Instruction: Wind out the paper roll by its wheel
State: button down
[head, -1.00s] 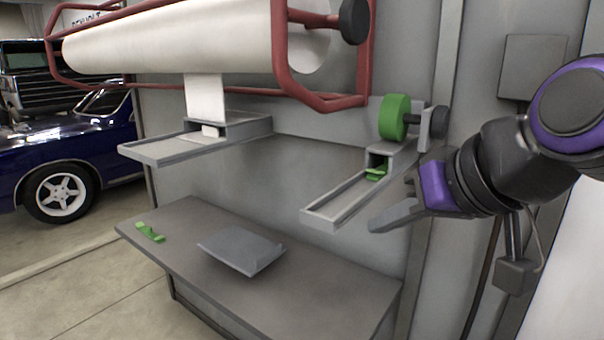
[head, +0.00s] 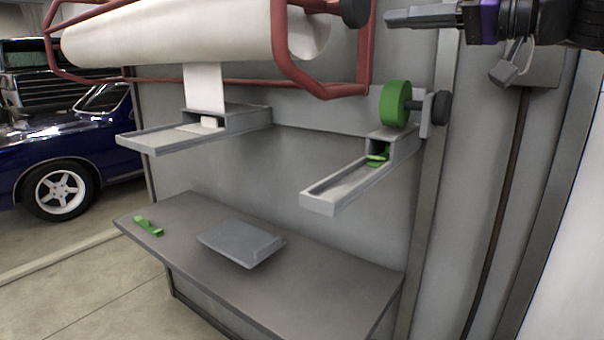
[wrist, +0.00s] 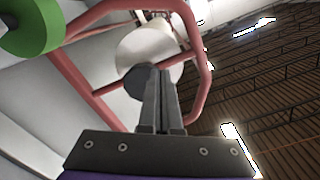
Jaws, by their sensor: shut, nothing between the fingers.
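The large white paper roll (head: 170,35) lies across a red tube frame (head: 290,70), with a strip of paper (head: 204,88) hanging into a grey tray (head: 160,138). Its dark wheel (head: 355,12) is at the roll's right end, cut by the top edge in the head view. My gripper (head: 388,17) is shut and empty, pointing left just right of that wheel. In the wrist view the wheel (wrist: 140,82) shows partly behind the shut fingers (wrist: 160,75), with the roll (wrist: 150,52) beyond. I cannot tell whether the fingertips touch the wheel.
A green roll (head: 396,103) with its own small dark wheel (head: 441,107) sits below my gripper, above a narrow tray (head: 345,185). A grey bench (head: 310,285) holds a grey tray-like piece (head: 240,243) and a green piece (head: 148,226). A blue car (head: 70,150) stands left.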

aim_at(343, 34)
jog(key=shift+w+d+r+p+x, duration=0.1)
jog(key=shift+p+x, duration=0.05)
jog(key=shift+x, duration=1.1)
jog(key=shift+w+d+r+p+x, duration=0.1)
jog(key=shift+w+p+x, duration=0.05)
jog(key=shift+x, duration=1.1)
jog(key=shift+w+d+r+p+x, duration=0.1)
jog(key=shift+r+p+x, duration=0.05)
jog(key=shift+x, duration=1.05)
jog(key=shift+w+r+p, duration=0.15)
jog(key=shift+p, duration=0.15)
jog(key=shift+w+d, duration=0.1)
jog(key=shift+d, duration=0.05)
jog(key=shift+w+d+f, duration=0.45)
jog(key=shift+w+f, duration=0.15)
jog(key=shift+f, duration=0.15)
jog(key=shift+w+d+f, duration=0.1)
jog(key=shift+w, duration=0.05)
jog(key=shift+w+d+f, duration=0.15)
jog(key=shift+w+d, duration=0.1)
jog(key=shift+w, duration=0.15)
jog(key=shift+w+d, duration=0.25)
jog(key=shift+w, duration=0.05)
